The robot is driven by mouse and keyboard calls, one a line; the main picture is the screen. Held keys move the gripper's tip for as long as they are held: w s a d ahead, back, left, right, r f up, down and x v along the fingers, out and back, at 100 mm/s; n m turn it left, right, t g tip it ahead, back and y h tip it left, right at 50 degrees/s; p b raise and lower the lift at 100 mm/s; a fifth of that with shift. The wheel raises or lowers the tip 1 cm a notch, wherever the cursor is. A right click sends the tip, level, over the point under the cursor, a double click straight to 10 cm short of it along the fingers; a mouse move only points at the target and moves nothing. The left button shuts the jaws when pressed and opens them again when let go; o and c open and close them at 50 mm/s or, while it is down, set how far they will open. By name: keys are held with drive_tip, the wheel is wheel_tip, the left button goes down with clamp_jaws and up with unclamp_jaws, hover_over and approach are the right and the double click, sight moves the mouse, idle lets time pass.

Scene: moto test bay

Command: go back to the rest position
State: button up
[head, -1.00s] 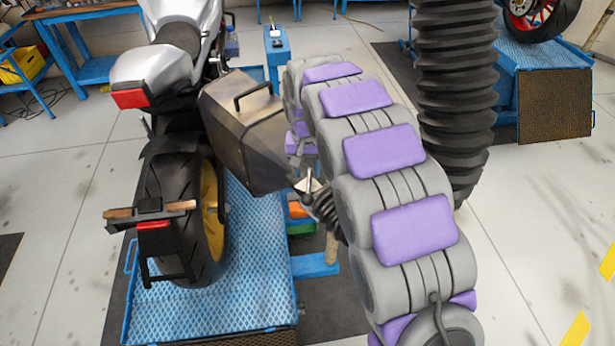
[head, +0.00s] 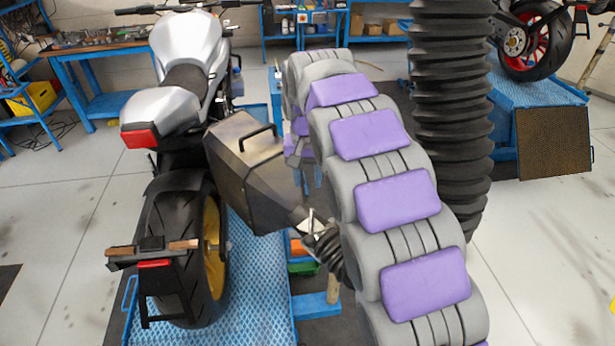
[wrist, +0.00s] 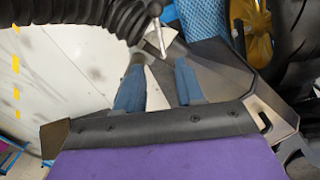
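My arm, grey with purple pads, reaches forward through the right half of the head view and hides most of my gripper there. In the wrist view, my gripper (wrist: 159,63) shows two blue fingers standing apart with nothing held between them. Beyond the fingers is the dark grey side case (wrist: 222,68) of the motorcycle. The head view shows this case (head: 245,172) on the right side of the silver motorcycle (head: 180,52). Whether my gripper touches the case cannot be told.
A thick black ribbed hose (head: 450,120) hangs right of my arm; its metal end (head: 312,222) is near the case, and it also shows in the wrist view (wrist: 85,22). The motorcycle stands on a blue lift (head: 255,300). Floor at right (head: 540,250) is clear.

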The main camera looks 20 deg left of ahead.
drive_tip(key=s+d+r+m+b, duration=0.1)
drive_tip(key=s+d, duration=0.6)
drive_tip(key=d, duration=0.4)
drive_tip(key=s+d+r+m+b, duration=0.1)
drive_tip(key=s+d, duration=0.6)
drive_tip(key=d, duration=0.4)
drive_tip(key=s+d+f, duration=0.2)
drive_tip(key=s+d, duration=0.1)
drive_tip(key=s, duration=0.4)
drive_tip(key=s+d+f+g, duration=0.1)
drive_tip(key=s+d+f, duration=0.2)
drive_tip(key=s, duration=0.4)
drive_tip(key=s+d+f, duration=0.2)
drive_tip(key=s+d, duration=0.1)
drive_tip(key=s, duration=0.5)
drive_tip(key=shift+f+m+g+b, duration=0.2)
drive_tip(key=shift+m+g+b, duration=0.1)
drive_tip(key=shift+g+b, duration=0.1)
